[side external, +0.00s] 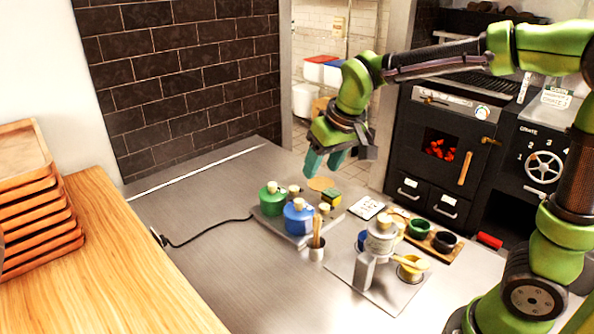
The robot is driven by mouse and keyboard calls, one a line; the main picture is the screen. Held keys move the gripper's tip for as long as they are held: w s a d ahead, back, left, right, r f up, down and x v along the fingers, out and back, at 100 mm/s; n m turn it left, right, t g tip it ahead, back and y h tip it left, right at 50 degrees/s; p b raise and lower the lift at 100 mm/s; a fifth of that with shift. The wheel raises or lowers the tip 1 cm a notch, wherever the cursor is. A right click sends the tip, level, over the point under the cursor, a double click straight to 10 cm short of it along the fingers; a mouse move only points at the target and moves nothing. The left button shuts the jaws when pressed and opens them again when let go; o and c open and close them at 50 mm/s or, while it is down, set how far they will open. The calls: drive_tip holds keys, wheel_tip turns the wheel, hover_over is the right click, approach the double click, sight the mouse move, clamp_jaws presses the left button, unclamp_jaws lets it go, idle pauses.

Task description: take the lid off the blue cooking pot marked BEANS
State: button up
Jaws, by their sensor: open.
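The blue cooking pot (300,224) stands on a low flat hob or tray (325,228) on the steel counter. Its lid is on, with a pale cream knob (298,203) on top. No BEANS marking can be read at this size. A green pot (272,204) with a similar pale knob stands just left of and behind it. My gripper (325,161) has teal fingers and is open and empty. It hangs above and behind the pots, up and to the right of the blue pot in the picture, touching neither.
A grey machine (379,241) on a plate and a wooden tray (432,241) with cups are to the right. The counter's left side is mostly clear, except a black cable (205,233).

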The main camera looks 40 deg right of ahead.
drive_tip(key=w+r, duration=0.1)
drive_tip(key=w, duration=0.1)
hover_over(299, 201)
drive_tip(key=s, duration=0.3)
drive_tip(key=shift+h, duration=0.3)
drive_tip(key=f, duration=0.9)
drive_tip(key=shift+w+a+f, duration=0.2)
drive_tip(key=shift+w+f, duration=0.05)
drive_tip(key=shift+f, duration=0.1)
drive_tip(key=shift+x, duration=2.95)
drive_tip(key=shift+d, duration=0.1)
drive_tip(key=shift+c, duration=0.3)
clamp_jaws()
